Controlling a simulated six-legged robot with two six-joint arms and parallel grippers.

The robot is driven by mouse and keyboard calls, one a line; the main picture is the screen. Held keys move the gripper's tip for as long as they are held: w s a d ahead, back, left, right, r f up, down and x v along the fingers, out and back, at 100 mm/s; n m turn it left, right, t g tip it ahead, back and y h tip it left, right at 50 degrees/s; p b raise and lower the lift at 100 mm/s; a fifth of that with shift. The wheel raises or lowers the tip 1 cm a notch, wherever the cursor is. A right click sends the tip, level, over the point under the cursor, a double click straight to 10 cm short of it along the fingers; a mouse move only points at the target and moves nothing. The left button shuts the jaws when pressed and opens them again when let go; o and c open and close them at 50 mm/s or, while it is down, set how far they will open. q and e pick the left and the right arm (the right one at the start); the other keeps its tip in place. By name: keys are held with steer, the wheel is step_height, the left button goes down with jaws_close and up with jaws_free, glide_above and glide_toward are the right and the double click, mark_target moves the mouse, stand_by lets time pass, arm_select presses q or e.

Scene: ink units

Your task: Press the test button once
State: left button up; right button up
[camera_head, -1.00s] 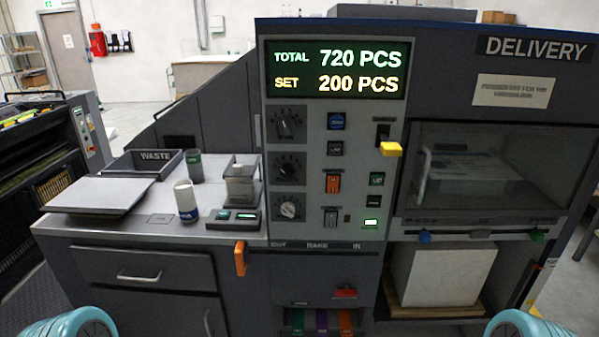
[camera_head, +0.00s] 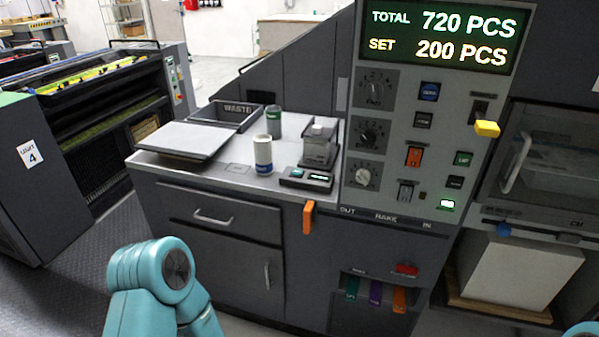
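The grey control panel (camera_head: 392,100) stands right of centre, under a display (camera_head: 440,38) reading TOTAL 720 PCS and SET 200 PCS. It carries a blue button (camera_head: 429,91), a dark button (camera_head: 423,120), an orange rocker (camera_head: 414,156), a green button (camera_head: 463,159), another dark button (camera_head: 455,182) and a lit pale-green one (camera_head: 446,204). The labels are too small to read, so I cannot tell which is the test button. My teal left arm shows at the lower left, well away from the panel. Only a sliver of my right arm shows at the bottom right. Neither gripper is visible.
Three knobs line the panel's left side. A yellow-tipped lever (camera_head: 487,128) and an orange handle (camera_head: 308,217) stick out. The counter holds a white cup (camera_head: 263,155), a green-grey cup (camera_head: 274,122), a waste tray (camera_head: 222,116) and a small device (camera_head: 306,179). Dark floor lies open at left.

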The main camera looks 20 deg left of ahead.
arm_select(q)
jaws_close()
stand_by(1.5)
